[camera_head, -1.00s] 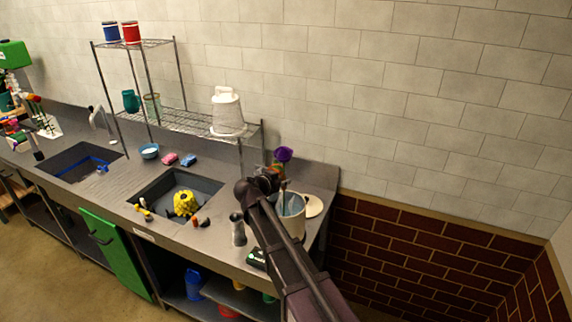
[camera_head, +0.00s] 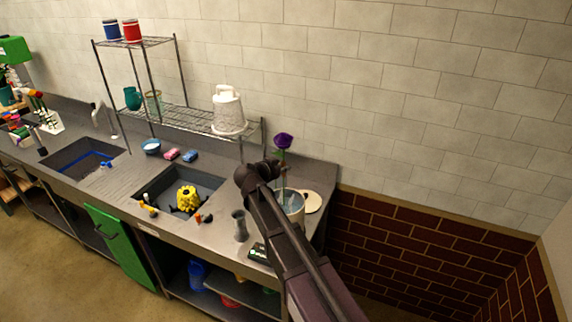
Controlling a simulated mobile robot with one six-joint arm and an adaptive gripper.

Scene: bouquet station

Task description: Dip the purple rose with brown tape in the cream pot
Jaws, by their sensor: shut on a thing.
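The purple rose (camera_head: 283,141) stands upright with its bloom on top, above the cream pot (camera_head: 296,218) at the right end of the counter. My gripper (camera_head: 274,172) is at the rose's stem, just below the bloom, and is shut on it. My dark arm hides much of the fingers and the pot's left side. The pot is open, with greyish-blue contents showing inside its rim. The stem runs down toward the pot's mouth; I cannot tell whether its lower end is inside. I cannot make out the brown tape.
A round cream lid (camera_head: 313,202) lies right of the pot. A grey vase (camera_head: 240,226) and a small dark device with a green display (camera_head: 258,252) stand left of my arm. A sink with a yellow object (camera_head: 187,199) and a wire shelf (camera_head: 180,117) are further left.

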